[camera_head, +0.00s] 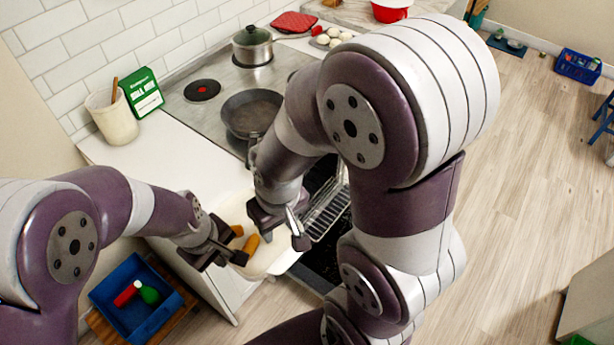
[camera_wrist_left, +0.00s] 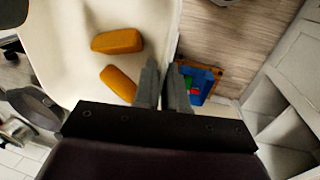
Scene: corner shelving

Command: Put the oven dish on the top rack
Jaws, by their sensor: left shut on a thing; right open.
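The cream oven dish (camera_head: 272,262) is in front of the counter, with orange-brown pieces in it. It fills the upper left of the left wrist view (camera_wrist_left: 62,62), where two pieces show. My left gripper (camera_head: 232,254) is shut on the dish's rim; the wrist view shows its fingers (camera_wrist_left: 162,88) either side of the edge. My right gripper (camera_head: 280,228) is open at the dish's right side; whether it touches the dish is unclear. A wire rack (camera_head: 326,212) shows just right of the dish, partly hidden by my right arm.
Above is the stove with a frying pan (camera_head: 250,112) and a lidded pot (camera_head: 252,46). A utensil crock (camera_head: 111,116) and green box (camera_head: 143,92) stand on the counter. A blue bin (camera_head: 128,318) is at lower left. The wooden floor at right is mostly clear.

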